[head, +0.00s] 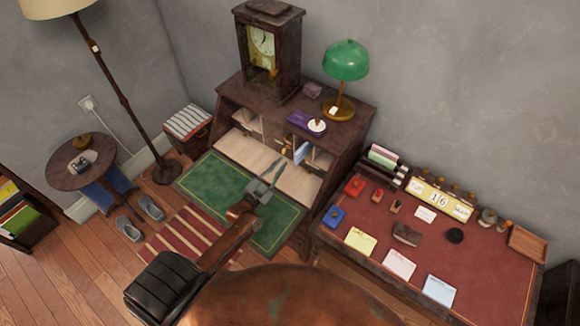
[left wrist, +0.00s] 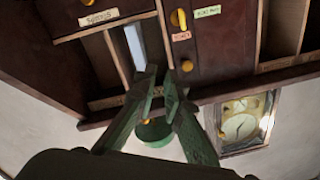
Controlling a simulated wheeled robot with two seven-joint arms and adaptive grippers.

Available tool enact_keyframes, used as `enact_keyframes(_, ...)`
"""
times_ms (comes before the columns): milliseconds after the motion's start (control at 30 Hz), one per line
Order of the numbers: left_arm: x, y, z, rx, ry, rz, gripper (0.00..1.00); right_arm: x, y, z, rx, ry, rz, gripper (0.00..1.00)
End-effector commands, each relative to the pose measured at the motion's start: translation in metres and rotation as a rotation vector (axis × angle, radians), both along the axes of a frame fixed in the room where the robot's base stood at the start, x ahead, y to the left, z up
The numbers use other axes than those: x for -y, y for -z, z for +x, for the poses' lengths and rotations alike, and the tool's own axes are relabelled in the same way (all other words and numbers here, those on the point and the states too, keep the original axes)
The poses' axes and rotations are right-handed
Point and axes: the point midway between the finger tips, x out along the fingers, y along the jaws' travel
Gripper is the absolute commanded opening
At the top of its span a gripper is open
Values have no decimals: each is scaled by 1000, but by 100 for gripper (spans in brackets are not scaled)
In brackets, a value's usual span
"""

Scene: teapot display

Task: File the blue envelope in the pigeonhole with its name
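The blue envelope (head: 301,152) stands on edge in a narrow pigeonhole of the writing desk (head: 345,150), partly sticking out. In the left wrist view the envelope (left wrist: 135,47) shows as a pale blue strip inside the slot. My left gripper (head: 272,174) is in front of the pigeonholes, over the desk's lowered flap. In the left wrist view its fingertips (left wrist: 161,78) have a narrow gap with nothing visible between them, just beside the envelope's outer end. Small labels (left wrist: 98,18) mark the compartments; most are too blurred to read. My right gripper is not in view.
A green lamp (head: 345,62), a clock (head: 262,45) and a purple item (head: 305,122) stand on the desk top. A green mat (head: 220,187) covers part of the flap. A red-topped table (head: 480,262) with papers and small items is at right.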

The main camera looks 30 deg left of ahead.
Motion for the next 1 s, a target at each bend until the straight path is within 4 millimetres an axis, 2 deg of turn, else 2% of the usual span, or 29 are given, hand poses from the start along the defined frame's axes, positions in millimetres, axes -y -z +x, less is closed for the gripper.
enact_keyframes(33,-7,4,-8,17,-25,153,5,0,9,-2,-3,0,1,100)
enact_keyframes(100,-16,-1,-17,41,-57,402,0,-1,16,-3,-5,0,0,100)
enact_keyframes(267,-24,-11,-42,78,-119,974,0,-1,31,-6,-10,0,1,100)
enact_keyframes(433,-18,-11,-67,92,-150,1586,0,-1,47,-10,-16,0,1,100)
enact_keyframes(600,-3,3,-88,96,-126,2150,0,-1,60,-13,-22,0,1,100)
enact_keyframes(700,6,13,-96,104,-93,2396,0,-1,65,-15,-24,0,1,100)
enact_keyframes(800,12,22,-101,112,-63,2555,0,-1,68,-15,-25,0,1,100)
enact_keyframes(1000,16,25,-98,122,-43,2656,0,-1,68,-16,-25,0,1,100)
